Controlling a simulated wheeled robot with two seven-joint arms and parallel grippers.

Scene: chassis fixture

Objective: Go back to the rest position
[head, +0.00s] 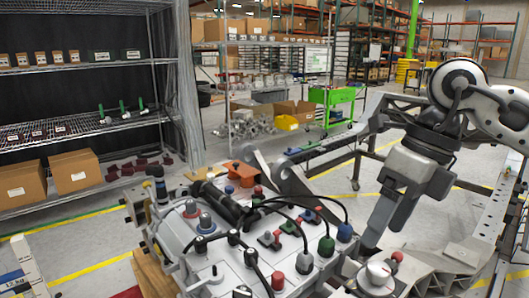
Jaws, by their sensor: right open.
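My right arm comes in from the right side of the head view. My right gripper (374,236) hangs down, tilted to the lower left, beside the right edge of the chassis fixture (240,262). It is open, and I see nothing between its fingers; the fingers overlap in this view. A cable with a blue-capped connector (345,232) stands just left of the fingertips. I cannot tell whether they touch anything. My left gripper is not in view.
A wire shelf (75,138) with cardboard boxes (75,171) is at the left. A green cart (333,97) stands farther back.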

